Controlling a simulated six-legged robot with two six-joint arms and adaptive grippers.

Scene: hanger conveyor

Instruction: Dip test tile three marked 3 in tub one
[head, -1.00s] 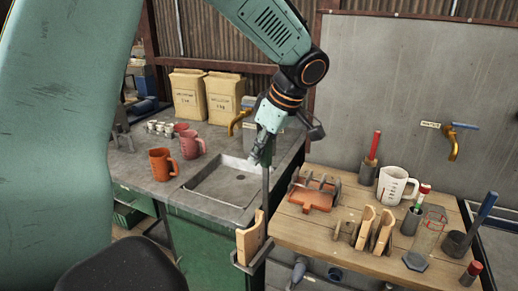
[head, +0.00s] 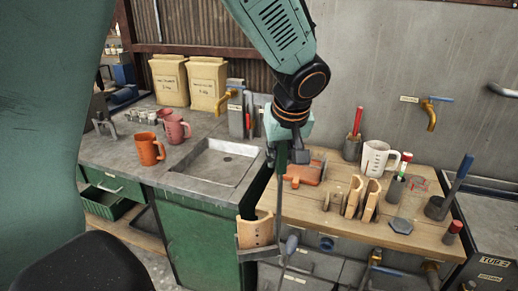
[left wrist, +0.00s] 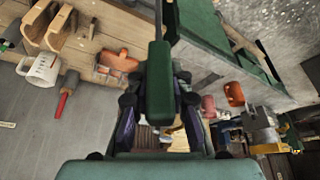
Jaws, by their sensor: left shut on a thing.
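My left gripper (head: 288,152) is shut on the dark green handle of a dipping tool, which also shows between the fingers in the left wrist view (left wrist: 160,80). A thin rod (head: 279,200) runs down from the handle. A curved tan tile (head: 255,231) sits upright in a grey holder (head: 258,253) low on the tool, in front of the gap between sink bench and wooden table. No number is legible on it. Two similar tan tiles (head: 353,196) (head: 371,200) stand on the wooden table. A tub marked TUB 2 (head: 493,261) shows at right. I cannot identify tub one. My right gripper is out of view.
The wooden table (head: 310,215) carries a white measuring jug (head: 377,158), an orange tray (head: 306,172) and several brushes and cups. The sink bench (head: 125,155) holds two reddish mugs (head: 148,148). A yellow tap (head: 430,115) is on the wall.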

